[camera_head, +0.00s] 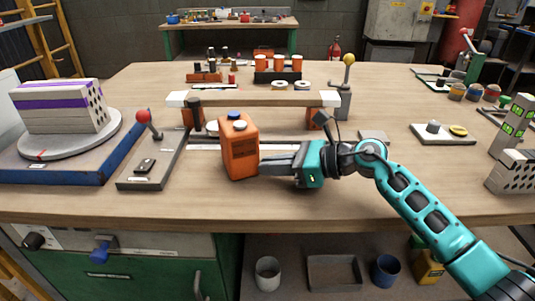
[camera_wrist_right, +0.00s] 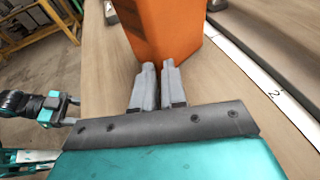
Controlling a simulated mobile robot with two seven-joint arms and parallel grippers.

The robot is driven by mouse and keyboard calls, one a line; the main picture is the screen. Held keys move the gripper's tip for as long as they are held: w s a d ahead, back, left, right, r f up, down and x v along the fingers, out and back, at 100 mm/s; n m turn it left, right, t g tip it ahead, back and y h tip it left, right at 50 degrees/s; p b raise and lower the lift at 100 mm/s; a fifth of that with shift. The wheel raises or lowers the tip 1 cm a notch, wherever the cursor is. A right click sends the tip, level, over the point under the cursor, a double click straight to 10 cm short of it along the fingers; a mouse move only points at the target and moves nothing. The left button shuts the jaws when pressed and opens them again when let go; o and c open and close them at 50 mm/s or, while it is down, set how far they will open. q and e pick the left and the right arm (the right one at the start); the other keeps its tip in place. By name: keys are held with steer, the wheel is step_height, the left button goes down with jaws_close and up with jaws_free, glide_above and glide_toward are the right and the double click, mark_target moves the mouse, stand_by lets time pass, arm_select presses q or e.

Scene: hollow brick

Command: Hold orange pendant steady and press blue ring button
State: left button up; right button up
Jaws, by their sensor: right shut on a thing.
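The orange pendant (camera_head: 240,152) is a box standing upright on the wooden bench, left of centre in the head view. Its orange side fills the top of the wrist view (camera_wrist_right: 165,28). On its top are a small blue-grey cap (camera_head: 233,115) and a pale disc with a bluish look (camera_head: 239,126); which is the blue ring button is too small to tell. My right gripper (camera_head: 264,165) comes from the right, low against the pendant's side. Its fingers (camera_wrist_right: 157,68) are close together at the pendant; the contact is partly hidden.
A wooden plank bridge (camera_head: 265,98) stands behind the pendant. A grey lever base with a red ball (camera_head: 143,117) is to its left. A turntable (camera_head: 75,138) with striped bricks is farther left. The bench front is clear.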

stand_by(0.3)
steer(key=o, duration=0.5)
steer(key=shift+c, duration=0.2)
